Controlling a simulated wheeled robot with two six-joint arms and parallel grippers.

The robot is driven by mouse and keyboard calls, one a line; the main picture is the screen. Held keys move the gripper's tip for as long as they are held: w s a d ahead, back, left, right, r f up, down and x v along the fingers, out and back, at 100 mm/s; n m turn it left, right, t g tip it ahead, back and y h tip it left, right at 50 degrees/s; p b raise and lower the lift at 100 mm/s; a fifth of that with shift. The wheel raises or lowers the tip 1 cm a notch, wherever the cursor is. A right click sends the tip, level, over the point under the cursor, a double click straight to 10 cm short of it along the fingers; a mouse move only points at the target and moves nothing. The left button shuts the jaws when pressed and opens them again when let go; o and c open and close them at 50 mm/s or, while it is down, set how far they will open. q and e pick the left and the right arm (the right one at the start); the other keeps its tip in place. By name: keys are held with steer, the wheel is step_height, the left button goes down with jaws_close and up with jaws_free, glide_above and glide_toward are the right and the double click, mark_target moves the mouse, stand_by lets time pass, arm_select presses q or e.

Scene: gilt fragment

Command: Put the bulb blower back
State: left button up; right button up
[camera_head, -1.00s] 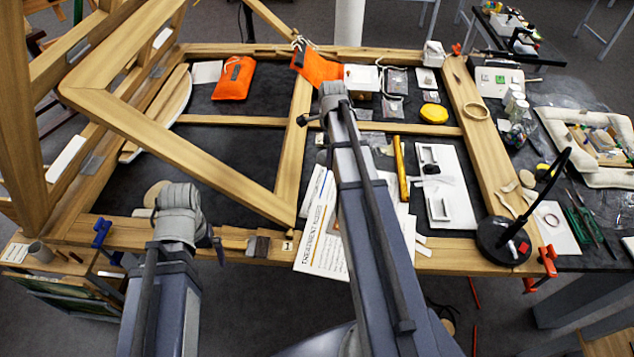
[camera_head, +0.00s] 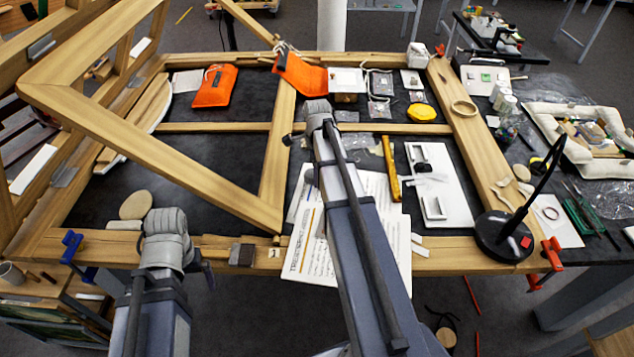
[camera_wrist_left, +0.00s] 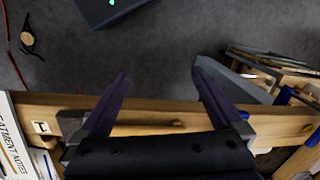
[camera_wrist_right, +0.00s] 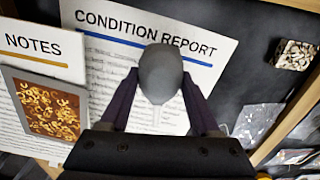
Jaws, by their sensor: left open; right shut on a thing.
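The bulb blower is a dark grey rounded bulb (camera_wrist_right: 161,72). In the right wrist view my right gripper (camera_wrist_right: 160,98) is shut on it, one finger on each side. Behind it lies the sheet headed Condition Report (camera_wrist_right: 205,48). In the head view the blower is hidden behind my right wrist, over the middle of the table. My left gripper (camera_wrist_left: 162,75) is open and empty, its fingers spread above the wooden front rail (camera_wrist_left: 160,115). In the head view it hangs at the table's front left (camera_head: 188,262), its fingers mostly hidden.
An orange pouch (camera_head: 215,86) and a hanging orange flap (camera_head: 300,74) are at the back. A slanted wooden frame (camera_head: 150,140) rises at left. Dark table surface (camera_head: 215,150) shows bare left of centre.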

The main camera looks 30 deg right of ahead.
steer(key=shift+f+b, duration=0.8)
steer(key=shift+f, duration=0.5)
steer(key=shift+f, duration=0.2)
steer(key=o, duration=1.4)
steer(key=shift+c, duration=0.2)
steer(key=shift+r, duration=0.1)
step_height(320, 180, up, 12)
steer(key=p, duration=1.2)
steer(key=shift+r, duration=0.2)
steer(key=shift+f, duration=0.1)
